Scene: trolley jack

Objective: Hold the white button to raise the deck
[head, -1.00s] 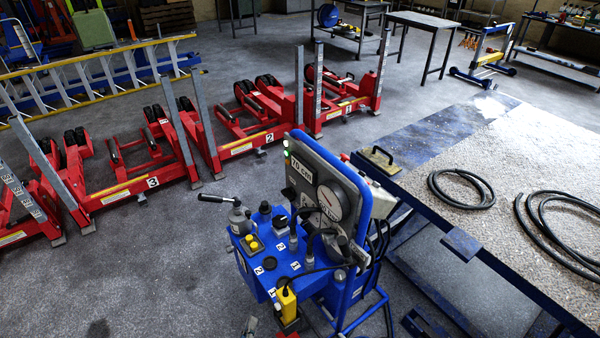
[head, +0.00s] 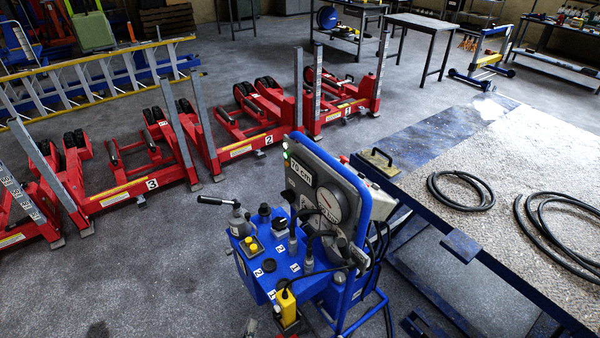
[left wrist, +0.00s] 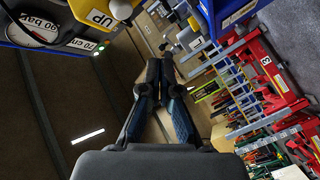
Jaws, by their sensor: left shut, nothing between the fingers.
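The blue pump console (head: 300,240) stands at the lower middle of the head view, with a round gauge and a display reading about 70 cm. A yellow hand control (head: 287,301) hangs at its front. In the left wrist view a yellow box labelled UP (left wrist: 95,14) carries a round white button (left wrist: 121,9) at the top edge. My left gripper (left wrist: 161,66) is shut and empty, below the button in that picture and apart from it. The gravel-covered deck (head: 525,150) is at right.
Red numbered column lifts (head: 262,140) stand in a row behind the console. The grey floor at left front is clear.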

